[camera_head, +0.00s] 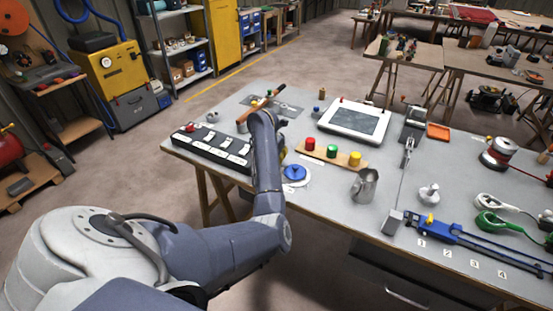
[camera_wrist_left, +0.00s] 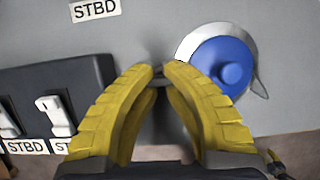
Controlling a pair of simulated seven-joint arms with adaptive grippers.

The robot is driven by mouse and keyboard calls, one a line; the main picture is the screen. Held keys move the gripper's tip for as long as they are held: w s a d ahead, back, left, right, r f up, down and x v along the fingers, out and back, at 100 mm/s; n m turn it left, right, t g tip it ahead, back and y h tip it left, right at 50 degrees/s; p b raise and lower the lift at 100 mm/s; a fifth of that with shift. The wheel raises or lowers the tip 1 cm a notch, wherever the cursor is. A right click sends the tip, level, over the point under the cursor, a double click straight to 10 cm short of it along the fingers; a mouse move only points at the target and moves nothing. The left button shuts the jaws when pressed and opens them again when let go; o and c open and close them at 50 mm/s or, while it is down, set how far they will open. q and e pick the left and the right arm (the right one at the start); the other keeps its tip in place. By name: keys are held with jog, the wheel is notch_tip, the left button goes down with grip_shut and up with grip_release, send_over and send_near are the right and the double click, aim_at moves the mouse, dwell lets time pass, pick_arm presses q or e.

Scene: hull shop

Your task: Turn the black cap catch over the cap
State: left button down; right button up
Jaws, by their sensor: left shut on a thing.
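The blue cap (camera_head: 294,173) sits on a pale round base on the bench, just right of my left forearm. It shows at the upper right of the left wrist view (camera_wrist_left: 232,74), on a white disc with a pointed edge. My left gripper (camera_wrist_left: 158,72) has its yellow fingertips closed together just left of the cap. A small dark piece, seemingly the black cap catch (camera_wrist_left: 159,83), shows between the fingers; most of it is hidden. In the head view my arm hides most of this gripper. My right gripper is in neither view.
A black switch panel (camera_head: 212,146) with white switches lies left of my left gripper. A board with red, green and yellow buttons (camera_head: 332,153) lies behind the cap. A metal jug (camera_head: 364,186) stands to its right. A STBD label (camera_wrist_left: 95,10) is on the bench.

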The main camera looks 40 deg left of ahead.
pick_arm(q)
jog(key=shift+w+a+r, duration=0.1)
jog(key=shift+r, duration=0.1)
jog(key=c, duration=1.4)
grip_release()
jog(key=o, duration=0.4)
jog(key=shift+f, duration=0.15)
jog(key=shift+o, duration=0.2)
jog(key=v, duration=1.2)
